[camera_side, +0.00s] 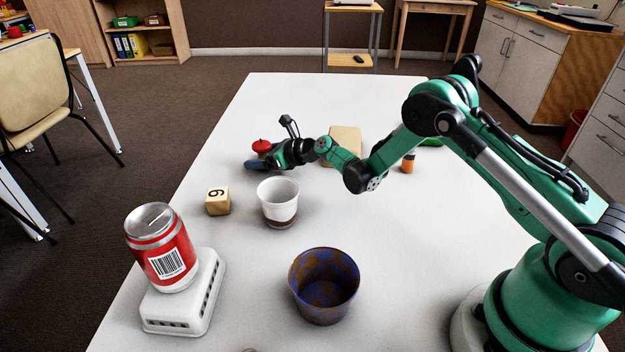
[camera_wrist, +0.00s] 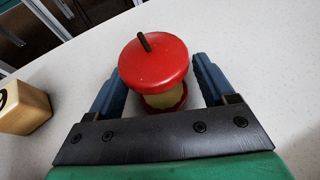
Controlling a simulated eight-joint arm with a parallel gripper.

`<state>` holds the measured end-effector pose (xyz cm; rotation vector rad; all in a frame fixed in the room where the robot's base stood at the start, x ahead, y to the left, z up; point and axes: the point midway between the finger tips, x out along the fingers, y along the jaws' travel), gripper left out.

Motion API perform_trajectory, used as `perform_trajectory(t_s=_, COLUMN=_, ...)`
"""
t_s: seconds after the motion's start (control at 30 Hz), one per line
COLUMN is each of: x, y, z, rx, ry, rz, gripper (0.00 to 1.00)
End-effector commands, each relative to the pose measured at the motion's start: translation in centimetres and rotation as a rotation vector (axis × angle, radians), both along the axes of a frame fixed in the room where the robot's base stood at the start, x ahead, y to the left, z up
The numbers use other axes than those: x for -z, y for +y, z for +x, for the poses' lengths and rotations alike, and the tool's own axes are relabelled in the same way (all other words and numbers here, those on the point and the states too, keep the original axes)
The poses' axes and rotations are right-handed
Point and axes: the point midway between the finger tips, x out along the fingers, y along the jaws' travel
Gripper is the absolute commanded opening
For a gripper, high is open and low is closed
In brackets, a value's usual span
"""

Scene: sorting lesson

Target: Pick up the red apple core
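The red apple core (camera_side: 262,146) stands upright on the white table at the far left, with a red top and a dark stem. In the wrist view the apple core (camera_wrist: 155,65) shows its pale middle and red bottom. My gripper (camera_side: 259,161) is low at the table beside the core. In the wrist view my gripper (camera_wrist: 160,75) is open, with one blue finger on each side of the core. A gap shows between each finger and the core. In the side view the gripper hides the core's lower part.
A numbered wooden block (camera_side: 217,203) and a white cup (camera_side: 279,203) stand nearer the camera. A red can (camera_side: 163,250) stands on a white vented box (camera_side: 205,300). A blue-brown pot (camera_side: 324,285) is at front. A tan block (camera_side: 346,139) and an orange-black item (camera_side: 408,163) stand near my arm.

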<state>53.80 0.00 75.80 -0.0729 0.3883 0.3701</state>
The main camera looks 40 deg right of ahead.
Motion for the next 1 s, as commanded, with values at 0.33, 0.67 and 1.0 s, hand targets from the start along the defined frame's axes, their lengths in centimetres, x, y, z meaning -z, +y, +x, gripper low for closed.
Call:
perform_trajectory(t_s=0.33, x=0.0, y=0.0, z=0.0, rx=0.0, ry=0.0, rz=-0.001, gripper=0.0)
perform_trajectory(t_s=0.67, x=-0.5, y=0.0, z=0.0, rx=0.0, ry=0.0, rz=-0.001, gripper=0.0)
perform_trajectory(t_s=1.0, x=-6.7, y=0.0, z=-0.1, rx=0.0, ry=0.0, rz=-0.001, gripper=0.0)
